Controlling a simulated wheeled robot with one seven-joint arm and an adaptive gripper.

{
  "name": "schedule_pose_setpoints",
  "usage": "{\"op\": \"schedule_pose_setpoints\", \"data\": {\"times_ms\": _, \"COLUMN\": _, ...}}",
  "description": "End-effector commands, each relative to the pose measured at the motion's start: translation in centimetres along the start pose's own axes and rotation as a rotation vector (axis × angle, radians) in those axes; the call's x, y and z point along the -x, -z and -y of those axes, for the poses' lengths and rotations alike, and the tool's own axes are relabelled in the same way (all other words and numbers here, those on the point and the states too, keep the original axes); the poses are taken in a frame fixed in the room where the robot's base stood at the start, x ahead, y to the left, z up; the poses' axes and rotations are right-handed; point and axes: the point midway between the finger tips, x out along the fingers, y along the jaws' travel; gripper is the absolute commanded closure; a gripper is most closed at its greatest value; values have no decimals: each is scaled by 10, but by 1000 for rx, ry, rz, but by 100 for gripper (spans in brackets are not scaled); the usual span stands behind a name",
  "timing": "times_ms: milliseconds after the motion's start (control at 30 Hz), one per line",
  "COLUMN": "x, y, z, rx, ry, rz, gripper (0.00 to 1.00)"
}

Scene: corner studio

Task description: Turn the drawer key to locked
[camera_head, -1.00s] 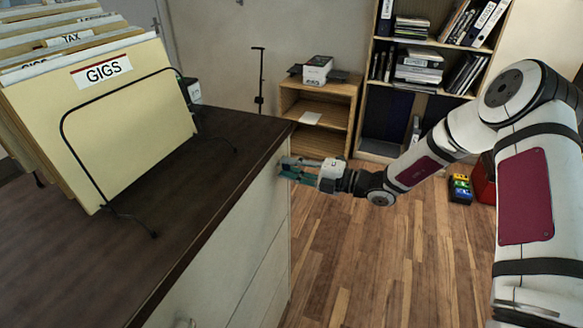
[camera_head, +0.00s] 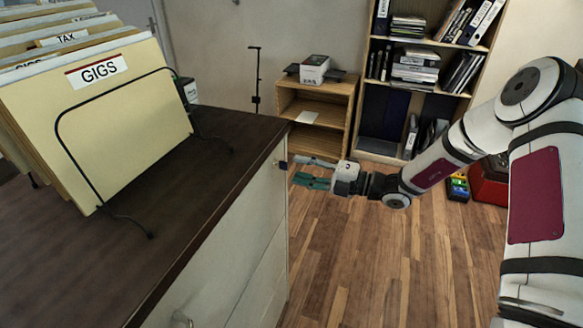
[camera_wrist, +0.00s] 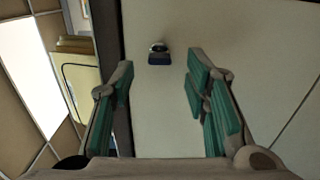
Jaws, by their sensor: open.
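The drawer key (camera_wrist: 159,58) shows in the wrist view as a small dark blue head in a round metal lock on the pale drawer front (camera_wrist: 172,110). In the head view the key (camera_head: 283,165) is a tiny dark spot near the top far corner of the cabinet. My gripper (camera_head: 298,172) is open and empty, a short way to the right of the key. In the wrist view the green-padded fingers of my gripper (camera_wrist: 160,80) stand apart, with the key between and beyond them, not touched. I cannot tell whether the lock is turned.
The dark cabinet top (camera_head: 170,215) carries a wire rack of folders (camera_head: 110,110). A low wooden shelf (camera_head: 318,110) and a bookcase (camera_head: 410,100) stand at the back. Clear wooden floor (camera_head: 370,260) lies right of the cabinet.

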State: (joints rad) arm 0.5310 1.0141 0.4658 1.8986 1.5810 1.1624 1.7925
Motion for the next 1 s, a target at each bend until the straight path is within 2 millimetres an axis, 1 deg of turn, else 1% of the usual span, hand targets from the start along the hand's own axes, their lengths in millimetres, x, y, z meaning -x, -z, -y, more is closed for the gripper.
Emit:
{"op": "schedule_pose_setpoints", "data": {"times_ms": 33, "x": 12, "y": 0, "z": 0, "rx": -1, "ry": 0, "rz": 3, "gripper": 57}}
{"op": "schedule_pose_setpoints", "data": {"times_ms": 200, "x": 46, "y": -1, "z": 0, "rx": 1, "ry": 0, "rz": 3, "gripper": 57}}
{"op": "schedule_pose_setpoints", "data": {"times_ms": 300, "x": 61, "y": 0, "z": 0, "rx": 0, "ry": 1, "rz": 3, "gripper": 57}}
{"op": "schedule_pose_setpoints", "data": {"times_ms": 400, "x": 71, "y": 0, "z": 0, "rx": 0, "ry": 0, "rz": 2, "gripper": 57}}
{"op": "schedule_pose_setpoints", "data": {"times_ms": 600, "x": 79, "y": 0, "z": 0, "rx": 0, "ry": 0, "rz": 0, "gripper": 57}}
{"op": "schedule_pose_setpoints", "data": {"times_ms": 1000, "x": 79, "y": 1, "z": 0, "rx": 5, "ry": 2, "rz": -3, "gripper": 57}}
